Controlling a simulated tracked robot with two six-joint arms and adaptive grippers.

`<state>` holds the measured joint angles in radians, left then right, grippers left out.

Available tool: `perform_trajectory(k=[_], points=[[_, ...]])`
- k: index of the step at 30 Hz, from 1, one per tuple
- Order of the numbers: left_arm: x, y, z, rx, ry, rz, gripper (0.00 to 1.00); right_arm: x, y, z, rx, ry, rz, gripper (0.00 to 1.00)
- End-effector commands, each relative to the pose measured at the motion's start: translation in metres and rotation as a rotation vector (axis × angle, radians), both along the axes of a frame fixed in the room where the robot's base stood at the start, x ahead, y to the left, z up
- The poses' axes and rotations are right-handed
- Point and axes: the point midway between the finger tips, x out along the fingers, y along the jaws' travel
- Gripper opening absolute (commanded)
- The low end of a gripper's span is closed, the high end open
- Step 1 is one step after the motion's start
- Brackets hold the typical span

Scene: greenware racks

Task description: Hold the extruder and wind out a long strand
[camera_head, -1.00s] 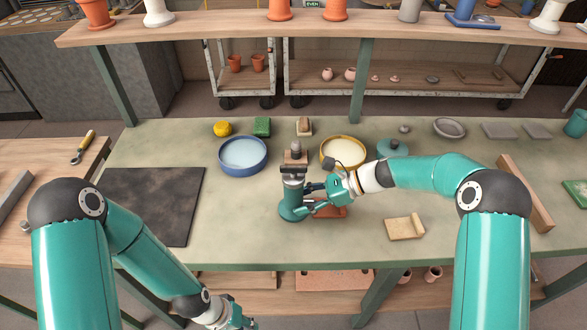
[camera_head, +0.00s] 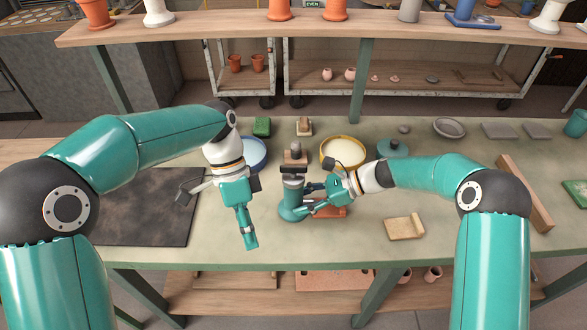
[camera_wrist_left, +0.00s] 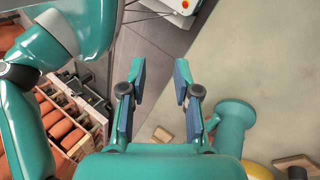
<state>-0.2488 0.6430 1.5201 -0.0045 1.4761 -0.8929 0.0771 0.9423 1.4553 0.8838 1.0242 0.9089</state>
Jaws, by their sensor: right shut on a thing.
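The extruder (camera_head: 292,194) is a teal upright cylinder with a dark top and a round base, standing at the middle of the table. My right gripper (camera_head: 314,197) is shut on the extruder from its right side. My left gripper (camera_head: 249,241) hangs over the table left of the extruder, apart from it and pointing towards the table's front edge. In the left wrist view its two fingers (camera_wrist_left: 160,82) are spread with nothing between them. No clay strand can be made out.
Behind the extruder are a blue-rimmed bowl (camera_head: 256,153), partly hidden by my left arm, and a cream bowl (camera_head: 343,151). A dark board (camera_head: 150,225) lies at the left. A small wooden piece (camera_head: 405,228) lies at the right. The table's front middle is clear.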

Motion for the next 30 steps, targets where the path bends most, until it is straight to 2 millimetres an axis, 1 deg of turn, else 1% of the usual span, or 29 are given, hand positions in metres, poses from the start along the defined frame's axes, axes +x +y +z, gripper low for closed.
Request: perform_trajectory(k=[1,3,6,9,12,16,20,25,30], points=[[0.021,-0.009,0.01,-0.026,-0.062,-0.032,0.31,-0.004,0.0,-0.008,-0.009,0.01,0.007,0.03],[0.047,-0.019,0.024,-0.059,-0.146,-0.072,0.31,-0.004,0.0,-0.008,-0.009,0.01,0.007,0.03],[0.079,-0.032,0.047,-0.1,-0.264,-0.131,0.31,-0.004,0.0,-0.008,-0.009,0.01,0.007,0.03],[0.105,-0.044,0.069,-0.134,-0.367,-0.184,0.31,-0.004,0.0,-0.008,-0.009,0.009,0.006,0.03],[0.123,-0.054,0.088,-0.159,-0.45,-0.227,0.31,-0.004,0.0,-0.008,-0.009,0.009,0.006,0.03],[0.136,-0.061,0.104,-0.178,-0.52,-0.262,0.31,-0.004,0.0,-0.008,-0.009,0.009,0.006,0.03],[0.142,-0.065,0.111,-0.186,-0.55,-0.278,0.31,-0.004,0.0,-0.008,-0.009,0.009,0.006,0.03],[0.142,-0.067,0.106,-0.187,-0.554,-0.282,0.31,-0.004,0.0,-0.008,-0.009,0.009,0.006,0.03],[0.142,-0.07,0.093,-0.187,-0.553,-0.28,0.31,-0.004,0.0,-0.008,-0.009,0.009,0.006,0.03]])
